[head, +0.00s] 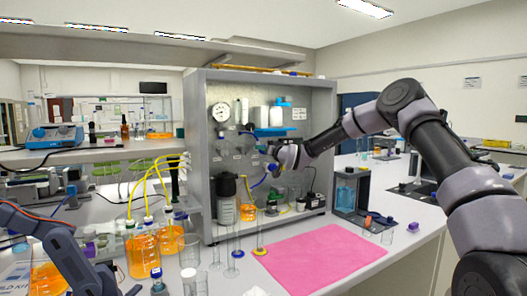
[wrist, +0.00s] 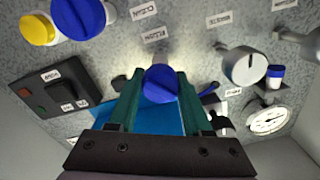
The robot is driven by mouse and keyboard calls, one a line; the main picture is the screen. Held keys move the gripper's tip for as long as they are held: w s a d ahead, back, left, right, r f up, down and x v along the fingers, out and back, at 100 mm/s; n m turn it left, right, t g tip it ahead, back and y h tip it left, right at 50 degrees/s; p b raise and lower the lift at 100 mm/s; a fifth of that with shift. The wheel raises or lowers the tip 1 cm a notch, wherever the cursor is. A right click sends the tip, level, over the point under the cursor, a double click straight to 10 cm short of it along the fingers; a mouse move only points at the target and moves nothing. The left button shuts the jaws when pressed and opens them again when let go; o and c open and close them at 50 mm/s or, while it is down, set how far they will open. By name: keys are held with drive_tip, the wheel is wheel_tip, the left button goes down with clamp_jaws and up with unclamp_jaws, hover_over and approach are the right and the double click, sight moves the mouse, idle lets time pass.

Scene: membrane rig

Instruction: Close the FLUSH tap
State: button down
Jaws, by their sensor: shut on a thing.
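A blue tap handle (wrist: 160,84) sits between the fingertips of my gripper (wrist: 160,92) in the wrist view, and the gripper is shut on it. An upside-down label (wrist: 155,34) above it seems to read FLUSH, but it is too small to be sure. The handle looks roughly end-on, so its exact turn is hard to tell. In the head view my gripper (head: 277,163) is at the front of the grey rig panel (head: 228,130), and it partly hides the tap there.
In the wrist view a larger blue knob (wrist: 80,14) and a yellow knob (wrist: 38,29) are at upper left, a black switch box (wrist: 62,88) is left, and a grey knob (wrist: 244,66) and gauge (wrist: 267,119) are right. Glassware and a pink mat (head: 320,257) lie below the rig.

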drive_tip(key=m, duration=0.4)
drive_tip(key=shift+d+m, duration=0.1)
drive_tip(key=shift+m, duration=2)
drive_tip(key=shift+w+f, duration=0.1)
drive_tip(key=shift+c, duration=1.6)
unclamp_jaws()
drive_tip(key=v, duration=1.1)
